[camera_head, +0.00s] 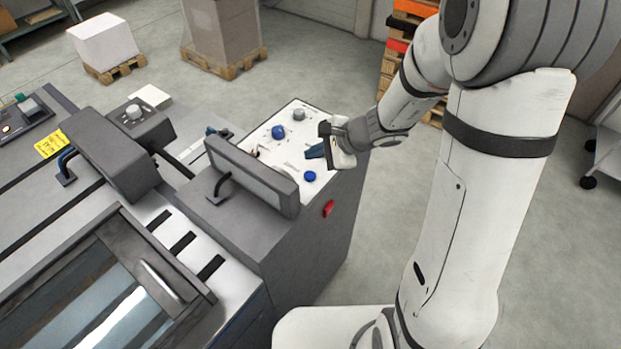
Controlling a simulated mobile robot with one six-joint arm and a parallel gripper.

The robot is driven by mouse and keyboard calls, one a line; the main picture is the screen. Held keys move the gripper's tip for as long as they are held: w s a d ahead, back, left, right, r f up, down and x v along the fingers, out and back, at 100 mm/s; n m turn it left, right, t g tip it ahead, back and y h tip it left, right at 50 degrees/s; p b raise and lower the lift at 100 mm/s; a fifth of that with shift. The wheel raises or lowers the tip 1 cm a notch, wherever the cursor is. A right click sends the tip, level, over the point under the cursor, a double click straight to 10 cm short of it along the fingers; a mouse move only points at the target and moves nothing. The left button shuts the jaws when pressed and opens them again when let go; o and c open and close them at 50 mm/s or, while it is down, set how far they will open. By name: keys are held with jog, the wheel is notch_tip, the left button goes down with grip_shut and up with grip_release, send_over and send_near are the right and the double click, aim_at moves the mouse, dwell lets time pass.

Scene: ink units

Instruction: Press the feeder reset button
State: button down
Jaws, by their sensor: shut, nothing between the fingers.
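A white control panel (265,150) tops the grey feeder unit in the middle of the view. A round blue button (310,176) sits near its front right edge. A blue-grey round knob (278,132) is farther back on the panel. No label is readable, so I cannot tell which control is the feeder reset. My gripper (328,147) is shut and empty at the panel's right edge, just above and right of the blue button in the picture. It appears apart from the button. A dark blue piece (315,152) shows beside the fingers; I cannot tell whether it is a lever.
A raised grey bar housing (252,176) stands left of the button. A red switch (329,208) is on the unit's side. The press with a glass cover (110,300) fills the lower left. Pallets (225,62) stand behind.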

aim_at(314, 176)
notch_tip(314, 176, down, 5)
jog(key=b, duration=0.3)
jog(key=shift+r, duration=0.2)
dwell(1.6)
jog(key=shift+f+b, duration=0.4)
jog(key=shift+b, duration=0.45)
jog(key=shift+f+b, duration=0.4)
jog(key=shift+b, duration=0.15)
dwell(0.3)
jog(key=shift+r, duration=0.1)
jog(key=shift+r+p, duration=0.55)
jog(key=shift+r, duration=0.2)
